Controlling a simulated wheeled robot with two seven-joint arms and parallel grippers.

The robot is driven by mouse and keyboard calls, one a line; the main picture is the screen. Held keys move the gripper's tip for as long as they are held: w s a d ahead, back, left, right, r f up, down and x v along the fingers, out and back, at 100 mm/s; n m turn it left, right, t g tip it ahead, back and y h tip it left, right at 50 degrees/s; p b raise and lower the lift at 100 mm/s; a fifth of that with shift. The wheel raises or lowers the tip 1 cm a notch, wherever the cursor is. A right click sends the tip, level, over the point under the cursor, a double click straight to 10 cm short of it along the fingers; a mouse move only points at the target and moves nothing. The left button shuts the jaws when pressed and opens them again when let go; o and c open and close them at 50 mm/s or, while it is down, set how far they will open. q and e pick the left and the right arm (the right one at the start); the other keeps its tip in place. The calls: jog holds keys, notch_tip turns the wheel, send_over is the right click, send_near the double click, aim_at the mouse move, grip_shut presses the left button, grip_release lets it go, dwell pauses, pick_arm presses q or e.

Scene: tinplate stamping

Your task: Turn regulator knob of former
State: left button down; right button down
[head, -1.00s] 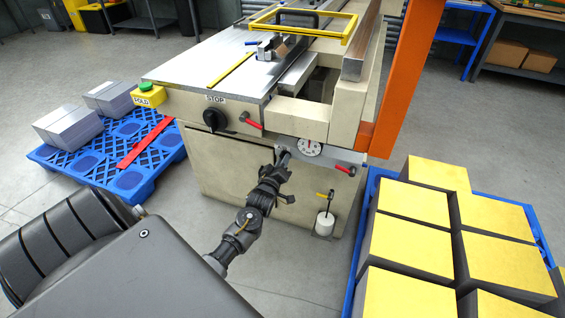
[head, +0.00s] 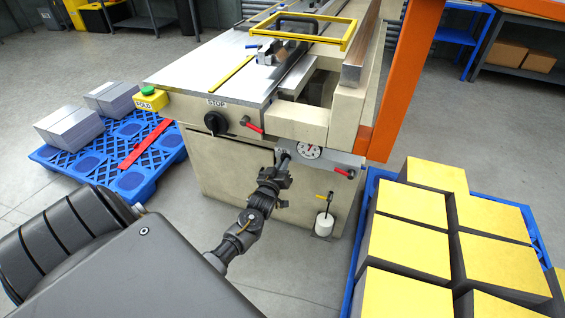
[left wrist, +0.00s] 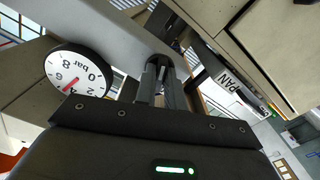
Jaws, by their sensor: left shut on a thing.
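The former (head: 245,175) is a beige machine standing ahead of me. A round white pressure gauge (head: 309,152) marked in bar sits on its front plate, and it also shows in the left wrist view (left wrist: 78,72). The gauge's red needle points to the lower side of the dial, between 6 and 2. My left gripper (head: 284,156) is at the front plate just left of the gauge. Its fingers (left wrist: 160,85) are shut on the dark regulator knob (left wrist: 160,61), which they mostly hide. My right gripper is not in view.
A yellow FOLD button box (head: 150,98) is at the machine's left corner. Yellow-topped blocks (head: 410,243) on a blue pallet crowd the right. A blue pallet (head: 55,158) with metal stacks lies left.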

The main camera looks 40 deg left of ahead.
pick_arm(q)
jog(key=shift+m+p, duration=1.75)
jog(key=shift+m, duration=3.35)
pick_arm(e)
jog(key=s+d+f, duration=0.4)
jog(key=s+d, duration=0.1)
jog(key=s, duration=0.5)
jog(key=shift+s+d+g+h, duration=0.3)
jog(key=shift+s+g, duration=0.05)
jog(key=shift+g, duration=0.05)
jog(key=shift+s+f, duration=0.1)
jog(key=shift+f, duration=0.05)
pick_arm(q)
jog(key=c, duration=1.5)
grip_release()
jog(key=v, duration=1)
jog(key=shift+s+d, duration=0.15)
jog(key=shift+s, duration=0.2)
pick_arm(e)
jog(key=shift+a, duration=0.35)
